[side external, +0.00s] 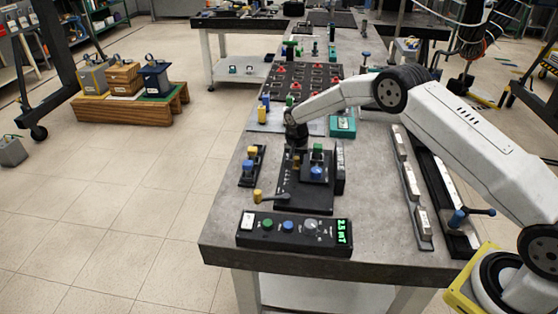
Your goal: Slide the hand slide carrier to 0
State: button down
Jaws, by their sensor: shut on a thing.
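A black fixture plate (292,200) lies near the front of the grey workbench, with pale marks along its left part that are too small to read. The hand slide carrier appears to be the small part with a brownish post (296,160) on this plate. My gripper (297,150) points down from above and is shut on that post. The fingertips are small and dark, so the exact grip is hard to see. A block with a blue knob (316,172) and a green top (318,148) stands just right of the gripper.
A yellow-handled lever (268,196) is at the plate's front left. A small yellow-and-blue unit (250,166) stands left. Long rails (412,185) lie right. Red-knobbed panels (300,85) are behind.

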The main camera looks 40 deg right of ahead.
jog(key=shift+w+d, duration=0.85)
jog(key=shift+w, duration=0.1)
dwell(1.2)
jog(key=c, duration=0.5)
grip_release()
jog(key=shift+r, duration=0.1)
notch_tip(320, 180, up, 7)
jog(key=shift+f, duration=0.1)
dwell(0.5)
jog(key=shift+s, duration=0.1)
